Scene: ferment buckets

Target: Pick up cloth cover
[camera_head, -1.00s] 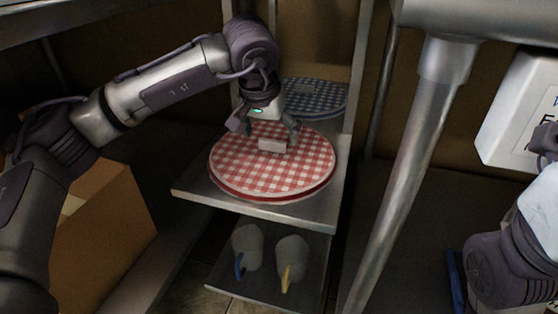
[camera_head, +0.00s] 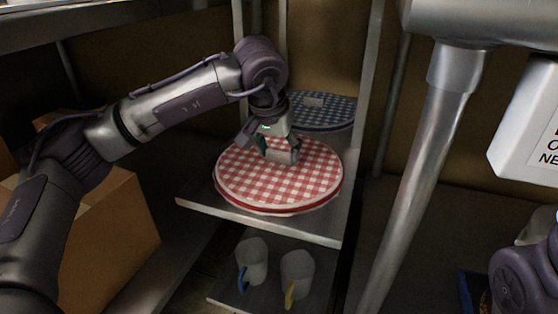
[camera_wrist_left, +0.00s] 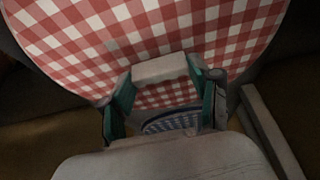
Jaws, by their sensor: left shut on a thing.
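The red-and-white checked cloth cover (camera_head: 240,185) is a round disc with a pale block-like handle (camera_head: 284,157) on top. It sits at the level of the upper metal shelf (camera_head: 200,203); I cannot tell a gap beneath it. My left gripper (camera_head: 276,150) reaches down from above and is shut on the handle. In the left wrist view the green-padded fingers (camera_wrist_left: 167,82) stand on both sides of the pale handle (camera_wrist_left: 160,69), with the checked cloth (camera_wrist_left: 90,35) around it. My right gripper is out of view.
A blue checked round cover (camera_head: 330,110) lies behind the red one. Two grey cups (camera_head: 252,258) stand on the lower shelf. A cardboard box (camera_head: 115,235) is at the left. A metal post (camera_head: 420,160) and a white labelled container (camera_head: 525,130) are at the right.

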